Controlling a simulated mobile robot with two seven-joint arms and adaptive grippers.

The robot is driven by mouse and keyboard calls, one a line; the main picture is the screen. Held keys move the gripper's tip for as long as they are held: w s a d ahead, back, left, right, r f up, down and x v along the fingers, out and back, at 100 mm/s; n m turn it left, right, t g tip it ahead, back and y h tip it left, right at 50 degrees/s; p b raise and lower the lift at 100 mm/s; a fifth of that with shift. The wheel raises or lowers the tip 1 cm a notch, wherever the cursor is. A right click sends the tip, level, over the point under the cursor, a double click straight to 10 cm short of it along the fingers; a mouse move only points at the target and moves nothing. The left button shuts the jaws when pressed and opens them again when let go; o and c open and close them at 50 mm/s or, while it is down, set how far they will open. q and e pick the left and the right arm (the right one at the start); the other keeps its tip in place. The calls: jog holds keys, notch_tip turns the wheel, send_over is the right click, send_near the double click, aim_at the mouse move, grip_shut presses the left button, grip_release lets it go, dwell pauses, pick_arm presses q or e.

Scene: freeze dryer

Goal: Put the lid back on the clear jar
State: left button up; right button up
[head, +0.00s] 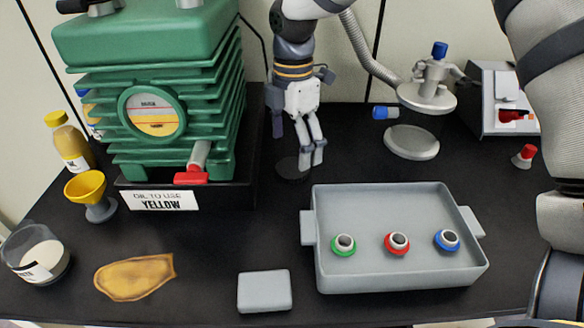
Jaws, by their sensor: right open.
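A clear jar (24,246) with white contents and a white label stands at the far left edge of the black bench. No lid shows on it. A small dark round disc (293,169), which looks like a lid, lies on the bench right of the green pump. My right gripper (299,160) comes down from the top, over and beside this disc. Its fingers are spread, and I see nothing held between them. The fingers partly hide the disc, and I cannot tell whether they touch it. My left gripper is not in view.
The green pump (180,95) stands left of the gripper, with the yellow funnel (86,187) and oil bottle (69,145) beyond.

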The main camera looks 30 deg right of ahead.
aim_at(291, 168)
jog(key=f, duration=0.5)
jog(key=shift+w, duration=0.2)
jog(key=c, duration=0.8)
jog(key=shift+c, duration=0.2)
